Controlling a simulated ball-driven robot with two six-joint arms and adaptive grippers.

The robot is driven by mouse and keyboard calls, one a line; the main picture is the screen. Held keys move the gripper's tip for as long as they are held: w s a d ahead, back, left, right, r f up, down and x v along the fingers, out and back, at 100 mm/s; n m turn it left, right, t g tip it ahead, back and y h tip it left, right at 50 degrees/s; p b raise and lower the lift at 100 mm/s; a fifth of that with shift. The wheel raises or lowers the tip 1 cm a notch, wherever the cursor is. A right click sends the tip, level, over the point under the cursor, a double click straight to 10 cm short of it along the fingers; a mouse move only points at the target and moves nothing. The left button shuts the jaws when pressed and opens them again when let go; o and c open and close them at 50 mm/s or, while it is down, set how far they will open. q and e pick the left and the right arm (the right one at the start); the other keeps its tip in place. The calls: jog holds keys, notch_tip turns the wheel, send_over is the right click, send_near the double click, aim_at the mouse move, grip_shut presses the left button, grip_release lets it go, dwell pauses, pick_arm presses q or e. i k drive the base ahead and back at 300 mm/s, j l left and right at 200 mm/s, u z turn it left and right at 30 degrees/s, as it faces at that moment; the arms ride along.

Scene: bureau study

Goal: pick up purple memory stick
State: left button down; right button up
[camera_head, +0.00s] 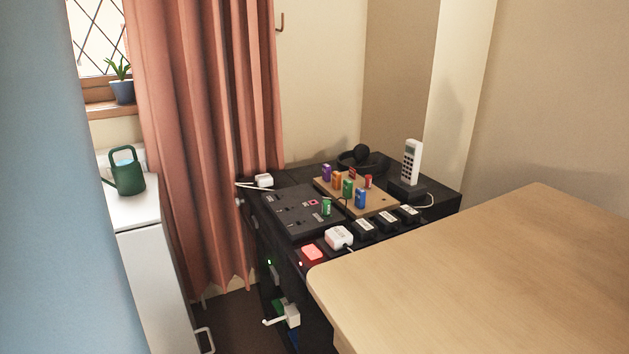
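A small purple memory stick (326,173) stands upright at the back left of a tan board (378,212) on a dark cabinet top. An orange stick (337,181) is close to its right, with green (347,188), blue (360,198) and red (367,181) ones nearby on the same board. Neither of my grippers shows in the head view.
A light wooden table (500,270) fills the front right. A black panel (298,212), white adapter (339,238), black blocks (364,230) and a cordless phone (411,162) share the cabinet top. A white cabinet (150,270) with a green watering can (125,172) stands left.

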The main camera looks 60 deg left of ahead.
aim_at(326, 168)
jog(key=j+u, duration=0.25)
jog(key=u, duration=0.2)
jog(key=j+u, duration=0.25)
jog(key=u, duration=0.25)
jog(key=j+u, duration=0.25)
jog(key=u, duration=0.2)
